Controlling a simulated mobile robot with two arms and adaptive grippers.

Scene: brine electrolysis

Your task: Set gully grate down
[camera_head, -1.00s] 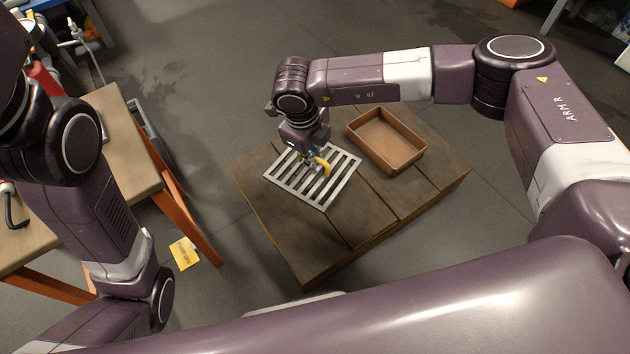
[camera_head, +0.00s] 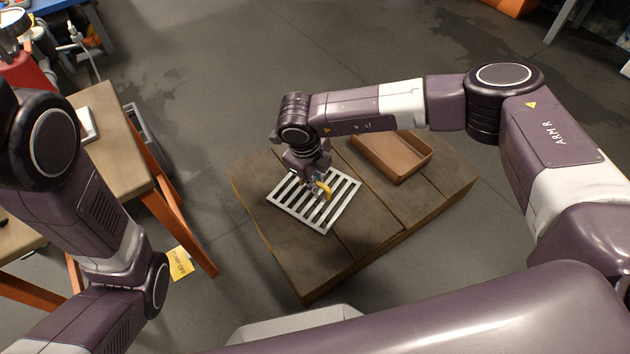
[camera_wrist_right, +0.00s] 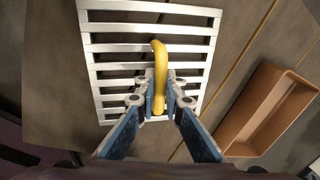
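The gully grate (camera_head: 345,208) is a light metal slatted square with a yellow handle (camera_head: 323,189). It is over the left part of a brown wooden platform (camera_head: 270,235). My right gripper (camera_wrist_right: 160,98) comes down from above, its fingers closed on both sides of the yellow handle; the grate's slats (camera_wrist_right: 120,29) spread out beneath it in the right wrist view. The grate looks nearly flat and close to the boards, but I cannot tell whether it touches them. My left arm is at the left of the head view; its gripper is out of view.
A brown open tray (camera_head: 405,178) lies on the platform to the right of the grate, apart from it, partly hidden by my right arm. A wooden table (camera_head: 120,165) with orange legs stands at left. A yellow floor sign (camera_head: 180,263) lies near it. The platform's front boards are bare.

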